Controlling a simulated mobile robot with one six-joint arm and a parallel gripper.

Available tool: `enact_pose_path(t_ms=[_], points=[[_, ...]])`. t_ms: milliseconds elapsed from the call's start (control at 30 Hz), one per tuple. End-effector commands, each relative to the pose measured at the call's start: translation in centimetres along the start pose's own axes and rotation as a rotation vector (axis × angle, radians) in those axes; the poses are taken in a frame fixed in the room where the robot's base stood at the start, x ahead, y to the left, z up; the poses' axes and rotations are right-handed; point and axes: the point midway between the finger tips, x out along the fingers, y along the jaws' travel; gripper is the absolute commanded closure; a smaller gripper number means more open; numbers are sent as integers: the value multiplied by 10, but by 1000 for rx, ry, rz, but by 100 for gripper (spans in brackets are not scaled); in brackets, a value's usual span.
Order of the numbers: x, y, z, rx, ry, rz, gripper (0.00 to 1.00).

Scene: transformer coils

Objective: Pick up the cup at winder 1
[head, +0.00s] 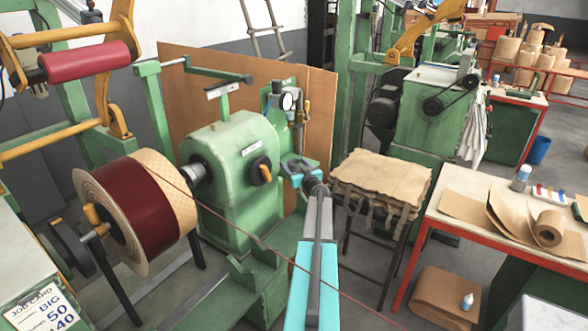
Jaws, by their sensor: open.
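The green winder (235,165) stands left of centre, with a dark red and tan coil (140,212) on its left side. I cannot make out a cup at the winder. My arm reaches up from the bottom centre, and my gripper (296,164) is open at its far end. Nothing shows between the jaws. The arm and winder hide part of what lies behind them.
A stool (378,180) stacked with tan sheets stands right of my gripper. A red-edged table (438,206) at right holds paper rolls and a small white-blue container (521,178). A brown panel (205,75) stands behind the winder. A thin red wire crosses in front.

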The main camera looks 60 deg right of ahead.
Motion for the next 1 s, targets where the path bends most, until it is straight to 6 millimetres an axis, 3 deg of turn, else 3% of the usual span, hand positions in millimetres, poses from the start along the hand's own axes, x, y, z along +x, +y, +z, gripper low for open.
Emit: enact_pose_path(t_ms=[533,567,800,1000], points=[[0,0,0,1,0,0,34],[0,0,0,1,0,0,36],[0,0,0,1,0,0,76],[0,0,0,1,0,-1,78]])
